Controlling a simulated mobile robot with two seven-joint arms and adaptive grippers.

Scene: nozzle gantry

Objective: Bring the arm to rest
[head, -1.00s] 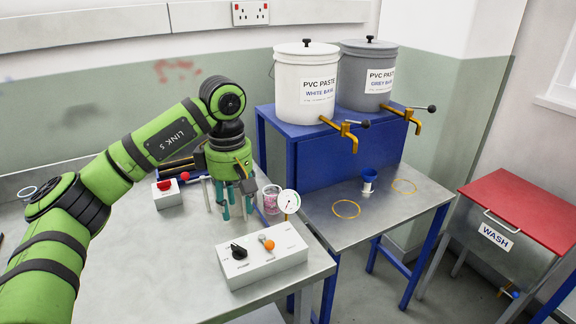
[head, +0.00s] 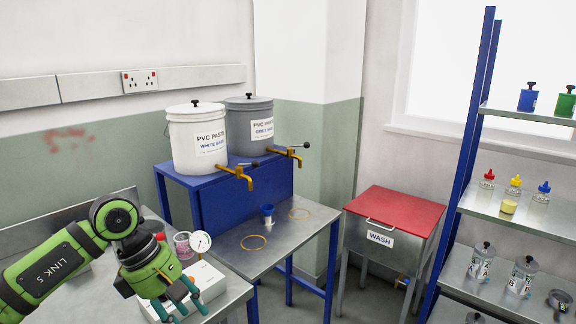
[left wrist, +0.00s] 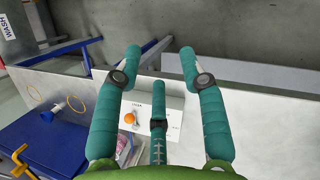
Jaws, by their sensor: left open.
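My left arm comes in from the left in the head view. Its green gripper (head: 182,302) with teal fingers hangs low over the white control box (head: 208,277) on the near metal table and hides part of it. In the left wrist view the gripper (left wrist: 162,62) has its teal fingers spread, with nothing between them. The control box (left wrist: 172,98) with its orange knob (left wrist: 130,118) lies beyond the fingers there. My right gripper is not in view.
A pressure gauge (head: 200,242) and a jar of pink stuff (head: 183,245) stand close behind the gripper. A red-lidded wash bin (head: 392,217) and shelves are further right.

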